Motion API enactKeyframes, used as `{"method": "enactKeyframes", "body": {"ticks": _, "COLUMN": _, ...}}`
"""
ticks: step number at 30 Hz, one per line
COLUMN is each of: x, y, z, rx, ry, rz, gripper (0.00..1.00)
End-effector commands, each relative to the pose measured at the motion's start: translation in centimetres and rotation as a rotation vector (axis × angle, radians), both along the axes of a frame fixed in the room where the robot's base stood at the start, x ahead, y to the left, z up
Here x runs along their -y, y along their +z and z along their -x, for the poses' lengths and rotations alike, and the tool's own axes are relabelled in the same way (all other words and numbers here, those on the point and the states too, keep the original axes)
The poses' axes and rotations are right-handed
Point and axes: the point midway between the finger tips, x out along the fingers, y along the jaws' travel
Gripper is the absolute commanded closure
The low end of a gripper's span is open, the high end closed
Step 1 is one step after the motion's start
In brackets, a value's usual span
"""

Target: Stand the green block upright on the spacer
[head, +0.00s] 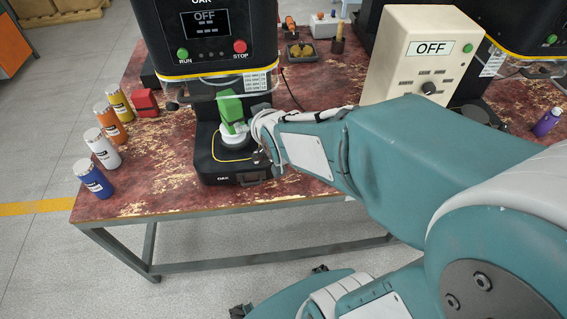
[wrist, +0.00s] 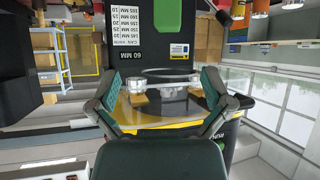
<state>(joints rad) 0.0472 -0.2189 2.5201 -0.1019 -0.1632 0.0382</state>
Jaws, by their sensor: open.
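The green block (head: 231,108) stands on end, leaning slightly, over the round white spacer (head: 236,141) on the black seamer base (head: 215,172). Whether its bottom sits flat on the spacer is hard to tell. My gripper (head: 256,125) is just right of the block in the head view, its fingertips partly hidden. In the wrist view, my gripper (wrist: 162,92) has its two fingers wide apart with nothing between them. The green block (wrist: 168,17) shows at that picture's top edge, beyond the fingers. The spacer is not clear there.
A red block (head: 145,102) and several cans, including a white can (head: 102,149), stand left. A control box (head: 425,55) stands right. The table's front edge is clear.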

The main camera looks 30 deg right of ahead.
Motion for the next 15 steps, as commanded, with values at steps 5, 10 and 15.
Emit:
{"method": "enactKeyframes", "body": {"ticks": 5, "x": -0.3, "y": 2.3, "z": 5.0, "rx": -0.157, "ry": -0.020, "rz": -0.005, "gripper": 0.00}}
{"method": "enactKeyframes", "body": {"ticks": 10, "x": -0.8, "y": 3.8, "z": 10.8, "rx": -0.318, "ry": -0.024, "rz": -0.021, "gripper": 0.00}}
{"method": "enactKeyframes", "body": {"ticks": 15, "x": -1.4, "y": 4.6, "z": 16.0, "rx": -0.451, "ry": -0.017, "rz": -0.038, "gripper": 0.00}}
